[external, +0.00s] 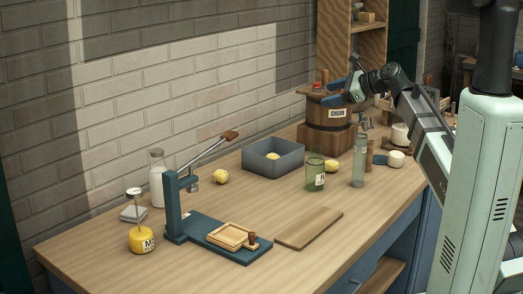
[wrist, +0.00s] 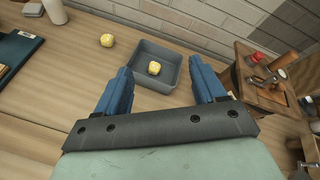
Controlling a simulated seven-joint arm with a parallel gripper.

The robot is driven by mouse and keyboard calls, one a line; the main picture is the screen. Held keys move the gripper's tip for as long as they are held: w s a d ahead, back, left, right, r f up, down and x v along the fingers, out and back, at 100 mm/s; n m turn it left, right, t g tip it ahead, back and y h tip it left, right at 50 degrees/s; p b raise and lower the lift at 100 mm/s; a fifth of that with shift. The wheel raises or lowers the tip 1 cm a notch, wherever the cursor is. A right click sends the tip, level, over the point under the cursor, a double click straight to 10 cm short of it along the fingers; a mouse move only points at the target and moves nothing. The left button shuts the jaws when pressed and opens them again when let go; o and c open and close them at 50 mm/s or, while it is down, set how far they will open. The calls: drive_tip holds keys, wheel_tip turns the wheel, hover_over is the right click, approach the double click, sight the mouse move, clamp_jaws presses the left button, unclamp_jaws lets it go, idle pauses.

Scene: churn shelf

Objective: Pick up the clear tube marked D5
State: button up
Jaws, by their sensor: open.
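A clear, greyish upright tube or bottle (external: 358,172) with a small pale label stands on the bench right of the middle in the external view. Its mark is too small to read, so I cannot confirm D5. A green translucent glass (external: 315,174) with a white label stands to its left. My gripper (external: 329,93) is raised beside the top of the wooden churn, above and behind both vessels. In the wrist view my gripper (wrist: 160,78) has its blue fingers wide apart with nothing between them. Neither vessel shows in the wrist view.
A grey bin (external: 262,168) holds a yellow lump, and the wooden churn (external: 326,138) stands behind the vessels. Another yellow lump (external: 332,166) lies between glass and tube. A blue lever press (external: 176,210), a milk bottle (external: 157,180) and a yellow jar (external: 142,239) stand left.

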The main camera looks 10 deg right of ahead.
drive_tip(key=s+a+r+n+h, duration=0.1)
drive_tip(key=s+a+r+n, duration=0.1)
drive_tip(key=n, duration=0.1)
drive_tip(key=n+g+h, duration=0.2)
drive_tip(key=n+h, duration=0.4)
drive_tip(key=n, duration=0.4)
hover_over(359, 145)
drive_tip(key=a, duration=0.2)
wheel_tip(359, 145, down, 3)
drive_tip(key=s+d+f+n+g+h, duration=0.2)
drive_tip(key=d+n, duration=0.2)
drive_tip(key=n, duration=0.5)
drive_tip(key=shift+n, duration=0.4)
drive_tip(key=shift+s+d+f+x, duration=0.1)
drive_tip(key=shift+s+x, duration=0.05)
drive_tip(key=shift+x, duration=2.15)
drive_tip(key=shift+s+d+f+x, duration=0.1)
drive_tip(key=shift+s+x, duration=0.05)
drive_tip(key=shift+x, duration=2.2)
drive_tip(key=shift+s+d+x, duration=0.1)
drive_tip(key=shift+s+x, duration=0.05)
drive_tip(key=shift+x, duration=2.15)
drive_tip(key=shift+c, duration=0.2)
drive_tip(key=c, duration=1)
